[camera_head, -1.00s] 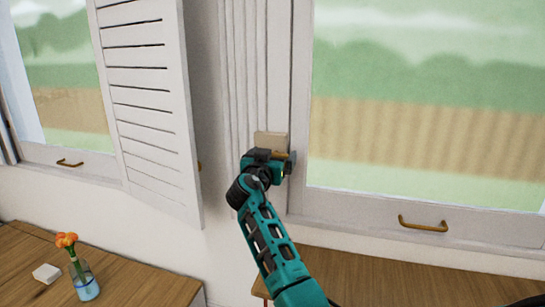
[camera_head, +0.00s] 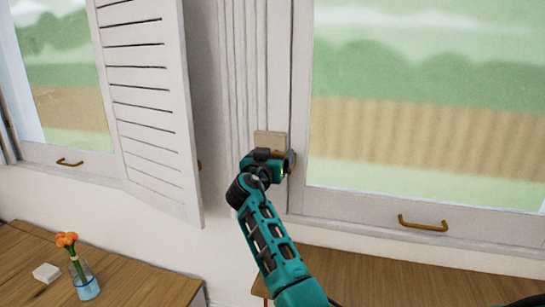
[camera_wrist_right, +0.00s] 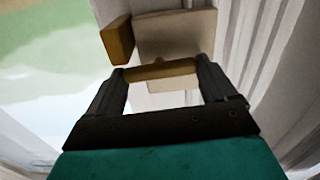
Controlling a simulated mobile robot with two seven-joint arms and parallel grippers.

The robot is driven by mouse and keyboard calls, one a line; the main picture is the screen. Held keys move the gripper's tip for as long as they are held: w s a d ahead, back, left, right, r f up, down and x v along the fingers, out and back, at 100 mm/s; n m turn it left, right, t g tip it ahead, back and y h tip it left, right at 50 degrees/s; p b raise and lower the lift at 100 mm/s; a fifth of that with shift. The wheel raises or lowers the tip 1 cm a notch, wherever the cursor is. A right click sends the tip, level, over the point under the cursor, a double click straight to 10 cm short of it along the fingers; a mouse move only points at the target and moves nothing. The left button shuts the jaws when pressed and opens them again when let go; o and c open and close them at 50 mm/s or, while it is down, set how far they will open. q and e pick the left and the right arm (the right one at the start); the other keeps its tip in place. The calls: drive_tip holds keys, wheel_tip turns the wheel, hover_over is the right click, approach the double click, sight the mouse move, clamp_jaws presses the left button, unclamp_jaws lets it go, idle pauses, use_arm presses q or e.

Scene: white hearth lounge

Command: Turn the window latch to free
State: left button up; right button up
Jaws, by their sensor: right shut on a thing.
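The window latch sits on the white frame left of the right-hand window. Its beige backplate (camera_head: 270,141) shows just above my right gripper (camera_head: 283,161) in the head view. In the right wrist view the beige plate (camera_wrist_right: 175,36) is ahead, with a brass block (camera_wrist_right: 117,40) at its left. A brass latch handle (camera_wrist_right: 160,70) lies across between the fingertips of my right gripper (camera_wrist_right: 160,72), which is shut on it. In the head view my gripper hides most of the handle. My left gripper is not in view.
The right window (camera_head: 430,110) has a brass pull (camera_head: 423,223) on its lower rail. A white louvred shutter (camera_head: 150,100) stands to the left. A wooden surface lies below the window. A vase with orange flowers (camera_head: 86,287) and a white block (camera_head: 46,272) stand on the left table.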

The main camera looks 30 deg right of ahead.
drive_tip(key=shift+w+a+f+n+p, duration=0.15)
drive_tip(key=shift+n+p, duration=1.2)
drive_tip(key=shift+n, duration=3)
drive_tip(key=shift+d+f+n+p, duration=0.1)
drive_tip(key=shift+n+p, duration=1.25)
drive_tip(key=shift+n, duration=3)
drive_tip(key=o, duration=0.8)
drive_tip(key=shift+a, duration=0.1)
drive_tip(key=shift+o, duration=0.2)
drive_tip(key=v, duration=1.3)
